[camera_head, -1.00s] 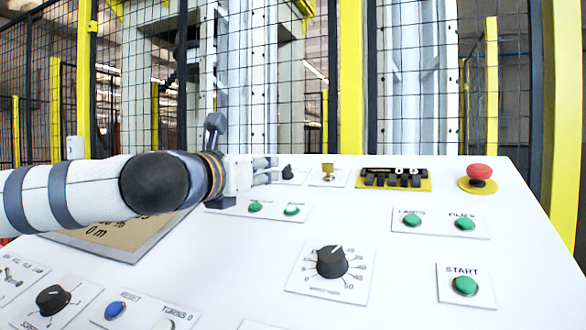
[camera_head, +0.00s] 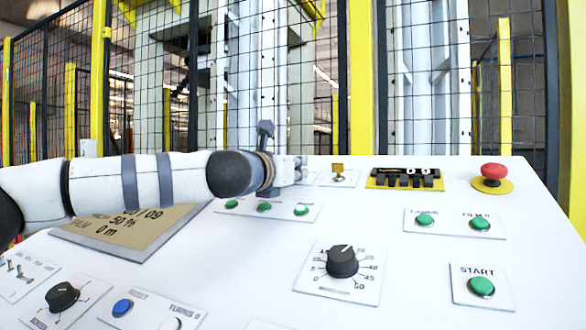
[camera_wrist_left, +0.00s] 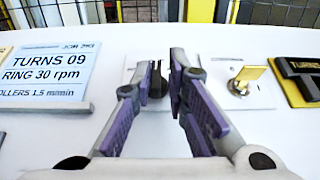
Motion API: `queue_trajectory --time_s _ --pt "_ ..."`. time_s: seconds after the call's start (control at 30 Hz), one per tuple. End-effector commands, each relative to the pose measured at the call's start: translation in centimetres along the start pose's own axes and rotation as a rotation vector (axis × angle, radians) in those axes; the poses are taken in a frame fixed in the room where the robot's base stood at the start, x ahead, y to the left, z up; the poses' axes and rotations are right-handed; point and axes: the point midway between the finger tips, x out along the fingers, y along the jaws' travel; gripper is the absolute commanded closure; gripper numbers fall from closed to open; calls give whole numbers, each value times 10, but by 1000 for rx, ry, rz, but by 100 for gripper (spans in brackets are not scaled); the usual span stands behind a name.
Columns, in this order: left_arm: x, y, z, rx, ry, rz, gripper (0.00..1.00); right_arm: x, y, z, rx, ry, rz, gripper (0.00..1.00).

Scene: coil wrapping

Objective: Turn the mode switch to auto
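In the left wrist view a small black selector knob (camera_wrist_left: 157,84) on a white plate shows between my fingertips. I take it for the mode switch, though its label is not readable. My left gripper (camera_wrist_left: 161,72) has its two purple-padded fingers a little apart, one on each side of the knob. I cannot tell whether they touch it. In the head view my left gripper (camera_head: 298,170) is low over the panel's back row and hides the knob. My right gripper is not in view.
A brass key switch (camera_head: 338,170) is just right of the gripper, then a black counter (camera_head: 404,178) and a red emergency button (camera_head: 493,172). Green buttons (camera_head: 264,207) lie in front. A display (camera_head: 110,245) is at the left. A mesh fence stands behind the white panel.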

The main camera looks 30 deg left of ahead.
Motion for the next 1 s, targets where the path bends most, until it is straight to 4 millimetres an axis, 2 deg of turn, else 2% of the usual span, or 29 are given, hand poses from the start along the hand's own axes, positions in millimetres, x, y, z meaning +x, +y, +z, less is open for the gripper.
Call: queue_trajectory --time_s 0.37,0.7,0.83,1.0 --pt "-2 7 6 24 -7 -40 100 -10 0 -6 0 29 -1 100" --pt "-3 12 12 135 -15 -268 100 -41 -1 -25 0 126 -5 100" --pt "0 13 8 184 -8 -372 100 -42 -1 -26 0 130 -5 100" --pt "4 14 1 235 0 -495 100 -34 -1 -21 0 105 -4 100"
